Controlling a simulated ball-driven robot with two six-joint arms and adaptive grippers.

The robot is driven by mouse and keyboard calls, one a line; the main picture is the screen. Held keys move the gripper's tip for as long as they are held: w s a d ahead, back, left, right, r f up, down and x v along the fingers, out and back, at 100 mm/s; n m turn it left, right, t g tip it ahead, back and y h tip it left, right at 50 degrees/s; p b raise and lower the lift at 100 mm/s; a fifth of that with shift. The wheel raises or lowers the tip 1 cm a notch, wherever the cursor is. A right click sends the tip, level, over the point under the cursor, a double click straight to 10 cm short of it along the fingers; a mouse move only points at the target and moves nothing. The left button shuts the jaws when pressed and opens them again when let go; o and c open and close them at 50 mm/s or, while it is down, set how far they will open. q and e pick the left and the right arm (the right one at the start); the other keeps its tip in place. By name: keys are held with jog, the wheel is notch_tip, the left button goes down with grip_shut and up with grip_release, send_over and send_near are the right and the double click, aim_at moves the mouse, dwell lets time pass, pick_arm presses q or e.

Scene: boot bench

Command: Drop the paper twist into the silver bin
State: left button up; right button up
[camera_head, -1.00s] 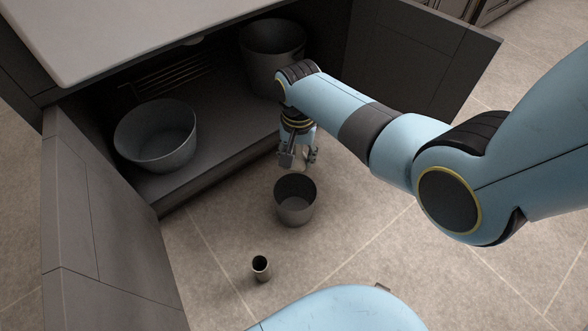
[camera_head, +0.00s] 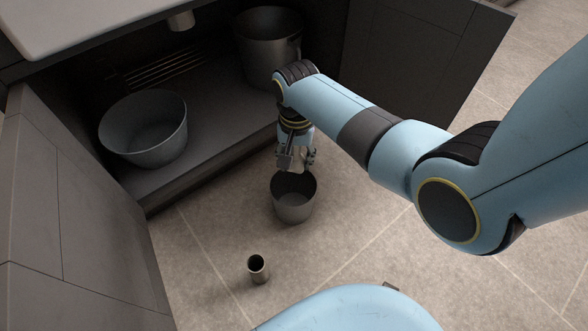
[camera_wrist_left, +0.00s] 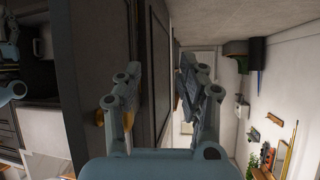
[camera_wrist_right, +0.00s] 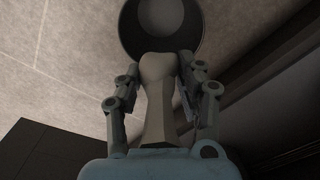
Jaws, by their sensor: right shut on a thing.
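My right gripper (camera_head: 296,160) points down just above the back rim of a silver-grey bin (camera_head: 292,208) on the floor. In the right wrist view it (camera_wrist_right: 160,78) is shut on the paper twist (camera_wrist_right: 155,100), a pale beige piece with a wide end and a narrow waist. The twist's wide end overlaps the near rim of the round bin (camera_wrist_right: 196,40) in that view. Whether it is inside the rim is hard to tell. My left gripper (camera_wrist_left: 157,75) shows only in the left wrist view, with its fingers apart and nothing between them.
A small metal cup (camera_head: 258,270) stands on the floor in front of the bin. A wide grey tub (camera_head: 150,155) and a tall dark bin (camera_head: 262,50) stand inside the open cabinet. Cabinet doors (camera_head: 70,220) stand open at both sides. The tiled floor at right is clear.

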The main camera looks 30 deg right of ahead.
jog(key=shift+f, duration=0.45)
pick_arm(q)
jog(key=shift+d+r+t+b, duration=0.15)
jog(key=shift+r+t+b, duration=0.2)
jog(key=shift+t, duration=0.45)
pick_arm(e)
jog(key=o, duration=0.9)
notch_tip(320, 180, up, 12)
jog(key=shift+f, duration=0.1)
